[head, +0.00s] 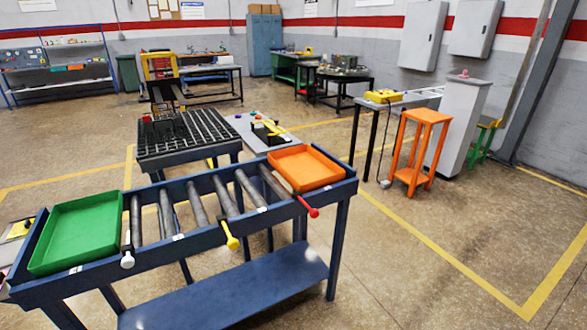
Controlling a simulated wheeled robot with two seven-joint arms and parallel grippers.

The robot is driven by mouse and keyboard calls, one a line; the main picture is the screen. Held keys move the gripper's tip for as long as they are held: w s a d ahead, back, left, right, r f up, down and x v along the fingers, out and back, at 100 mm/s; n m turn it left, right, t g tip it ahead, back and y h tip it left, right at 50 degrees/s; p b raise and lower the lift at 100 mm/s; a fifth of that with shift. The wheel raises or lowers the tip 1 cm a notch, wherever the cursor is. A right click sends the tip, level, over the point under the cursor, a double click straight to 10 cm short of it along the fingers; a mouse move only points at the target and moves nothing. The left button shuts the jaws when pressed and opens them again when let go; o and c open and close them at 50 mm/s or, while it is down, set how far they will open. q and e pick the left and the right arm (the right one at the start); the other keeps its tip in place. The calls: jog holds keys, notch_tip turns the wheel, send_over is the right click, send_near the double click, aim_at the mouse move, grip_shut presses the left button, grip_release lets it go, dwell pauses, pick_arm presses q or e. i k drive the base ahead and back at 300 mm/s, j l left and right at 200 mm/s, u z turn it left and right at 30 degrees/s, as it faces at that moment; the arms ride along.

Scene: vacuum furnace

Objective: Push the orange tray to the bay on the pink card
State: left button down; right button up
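The orange tray (304,168) is a shallow, empty-looking square tray. It sits at the right end of a blue roller rack (350,184). An empty-looking green tray (77,232) sits at the left end of the same rack. Between them are grey rollers (167,216) and gaps. A thin pink edge (4,271) shows at the far left picture edge, beside the rack; I cannot tell whether it is the pink card, and no writing is readable. Neither of my grippers is in the head view.
Levers with white (127,261), yellow (232,243) and red (313,213) ends stick out along the rack's front. A dark grated table (184,133) stands behind the rack. An orange stool (420,150) stands right. Floor at front right is clear.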

aim_at(306, 170)
jog(key=i+l+u, duration=0.1)
jog(key=i+l, duration=0.25)
jog(key=i, duration=0.2)
jog(key=i+l+u, duration=0.1)
jog(key=i+l, duration=0.25)
jog(key=i, duration=0.25)
jog(key=i+l+u, duration=0.1)
jog(key=i+l, duration=0.3)
jog(key=i, duration=0.15)
